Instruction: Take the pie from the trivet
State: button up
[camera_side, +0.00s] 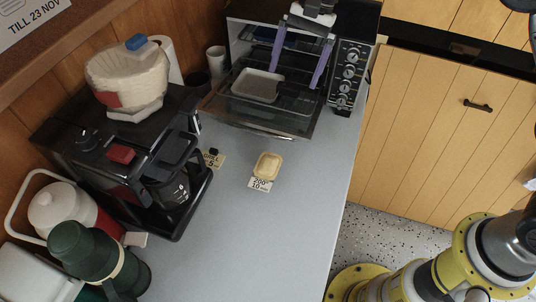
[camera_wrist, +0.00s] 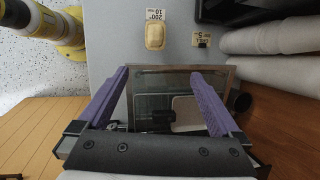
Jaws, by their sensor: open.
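The pale yellow, rounded oblong thing that looks like the pie (camera_side: 267,165) lies on the grey counter in front of the oven. It also shows at the top of the wrist view (camera_wrist: 155,36). I cannot make out a separate trivet under it. My gripper (camera_side: 296,77) is open and empty, its two purple fingers spread wide over the toaster oven's open front, well behind the pie. In the wrist view the fingertips (camera_wrist: 159,73) are apart with nothing gripped between them.
The toaster oven (camera_side: 348,75) has its glass door (camera_side: 262,115) lowered; a whitish tray (camera_side: 257,85) shows inside. Small labels lie beside the pie. A black coffee maker (camera_side: 120,150), jugs and flask (camera_side: 85,250) crowd the left. The front counter (camera_side: 250,235) is clear.

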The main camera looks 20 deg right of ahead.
jog(key=g, duration=0.1)
send_near(268, 162)
jog(key=f, duration=0.1)
jog(key=a+f+g, duration=0.1)
jog(key=f, duration=0.1)
jog(key=shift+s+h, duration=0.25)
jog(key=shift+h, duration=0.05)
jog(key=shift+w+x, duration=0.15)
jog(key=shift+x, duration=1.4)
jog(key=shift+w+x, duration=0.1)
jog(key=shift+x, duration=1.45)
jog(key=shift+a, duration=0.1)
jog(key=c, duration=1.4)
jog(key=shift+r, duration=0.15)
